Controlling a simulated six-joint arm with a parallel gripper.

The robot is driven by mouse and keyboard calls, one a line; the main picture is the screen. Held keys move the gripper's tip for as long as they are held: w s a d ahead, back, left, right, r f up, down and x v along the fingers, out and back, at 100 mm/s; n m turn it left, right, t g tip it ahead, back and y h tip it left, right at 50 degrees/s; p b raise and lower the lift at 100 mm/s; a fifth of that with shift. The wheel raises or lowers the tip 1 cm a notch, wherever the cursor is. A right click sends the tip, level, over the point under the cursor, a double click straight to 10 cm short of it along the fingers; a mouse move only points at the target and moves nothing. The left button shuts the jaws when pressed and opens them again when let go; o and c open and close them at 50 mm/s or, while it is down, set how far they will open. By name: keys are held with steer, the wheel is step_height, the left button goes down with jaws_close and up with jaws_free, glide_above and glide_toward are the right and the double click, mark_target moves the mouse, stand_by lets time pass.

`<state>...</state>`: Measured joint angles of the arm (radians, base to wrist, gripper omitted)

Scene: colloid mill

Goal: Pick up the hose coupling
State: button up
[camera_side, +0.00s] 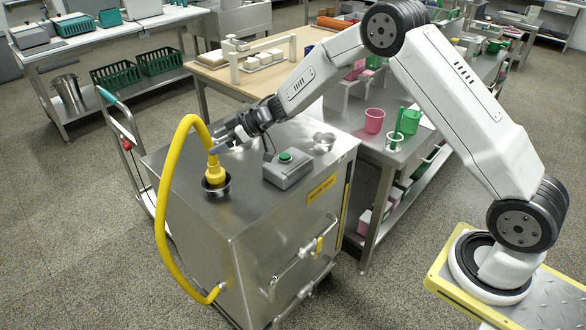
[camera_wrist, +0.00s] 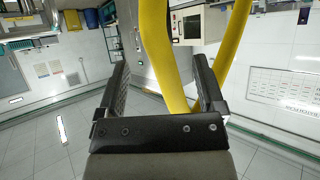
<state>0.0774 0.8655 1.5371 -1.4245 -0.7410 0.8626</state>
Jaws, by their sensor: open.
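The yellow hose coupling (camera_side: 215,173) stands upright in a dark round socket (camera_side: 216,187) on top of the steel mill cabinet. A yellow hose (camera_side: 164,190) rises from it, arches left and runs down to the cabinet's lower front. My gripper (camera_side: 220,143) is open, beside the hose just above the coupling. In the wrist view, the hose (camera_wrist: 160,50) shows between the two open fingers, nearer the right one, and a second stretch passes behind the right finger. Whether a finger touches it, I cannot tell. The coupling itself is not clearly visible in the wrist view.
A grey control box with a green button (camera_side: 285,157) sits on the cabinet, right of the socket. A hand truck (camera_side: 127,140) stands on the left. A bench with a pink cup (camera_side: 374,120) and green cups is behind on the right. Front-left floor is clear.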

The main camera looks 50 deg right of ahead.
mark_target(209, 171)
steer(key=shift+f, duration=2.65)
steer(key=shift+f, duration=0.15)
steer(key=shift+f, duration=0.3)
steer(key=shift+w+a+f, duration=0.1)
steer(key=shift+f, duration=0.15)
steer(key=shift+x, duration=2.35)
steer(key=shift+c, duration=0.2)
steer(key=shift+r, duration=0.1)
jaws_close()
